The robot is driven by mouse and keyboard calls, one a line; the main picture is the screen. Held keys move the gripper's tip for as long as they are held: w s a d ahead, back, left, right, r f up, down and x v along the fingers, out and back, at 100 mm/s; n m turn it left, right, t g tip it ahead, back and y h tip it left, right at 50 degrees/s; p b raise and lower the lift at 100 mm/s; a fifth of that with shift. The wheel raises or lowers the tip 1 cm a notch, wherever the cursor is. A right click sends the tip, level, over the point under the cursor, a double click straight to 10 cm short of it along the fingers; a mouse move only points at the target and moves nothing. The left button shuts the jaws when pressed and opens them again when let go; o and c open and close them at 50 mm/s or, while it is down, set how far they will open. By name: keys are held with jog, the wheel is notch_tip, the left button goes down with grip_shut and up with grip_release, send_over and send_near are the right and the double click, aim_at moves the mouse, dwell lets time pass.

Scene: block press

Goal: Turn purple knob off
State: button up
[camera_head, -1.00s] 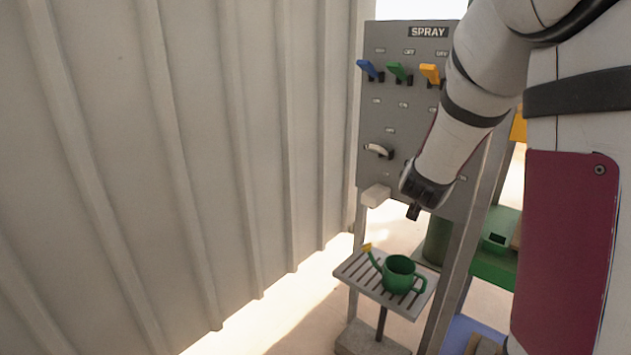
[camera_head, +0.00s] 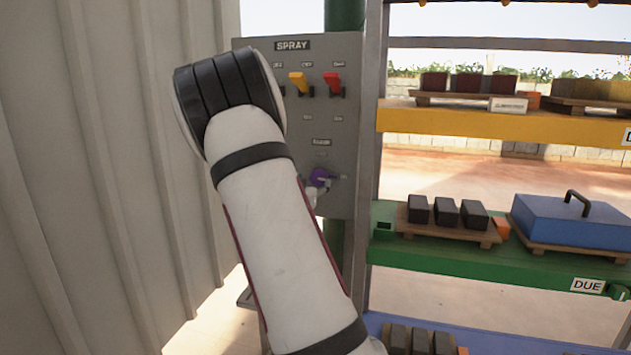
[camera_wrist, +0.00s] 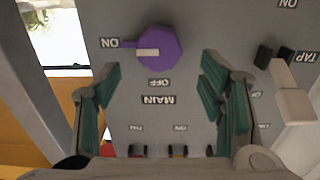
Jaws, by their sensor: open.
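The purple knob (camera_head: 320,177) is on the grey SPRAY panel (camera_head: 345,125), partly behind my arm in the head view. In the wrist view, which shows the panel upside down, the purple knob (camera_wrist: 160,50) has its pointed end toward the ON label on the left. The OFF label (camera_wrist: 159,82) and MAIN label (camera_wrist: 155,99) lie just below it there. My gripper (camera_wrist: 160,72) is open and empty, its green-padded fingers apart on either side, with the knob between and slightly beyond the fingertips.
A white TAP lever (camera_wrist: 293,95) is right of the gripper in the wrist view. Yellow (camera_head: 298,80) and red (camera_head: 332,80) levers sit higher on the panel. Shelving with dark blocks and a blue lidded box (camera_head: 570,220) stands right; a corrugated wall (camera_head: 100,150) stands left.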

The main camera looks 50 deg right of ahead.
aim_at(318, 177)
jog(key=x, duration=0.5)
jog(key=shift+w+d+b, duration=0.1)
jog(key=shift+d+b, duration=0.2)
jog(key=shift+d, duration=0.1)
jog(key=shift+c, duration=0.3)
jog(key=c, duration=1.1)
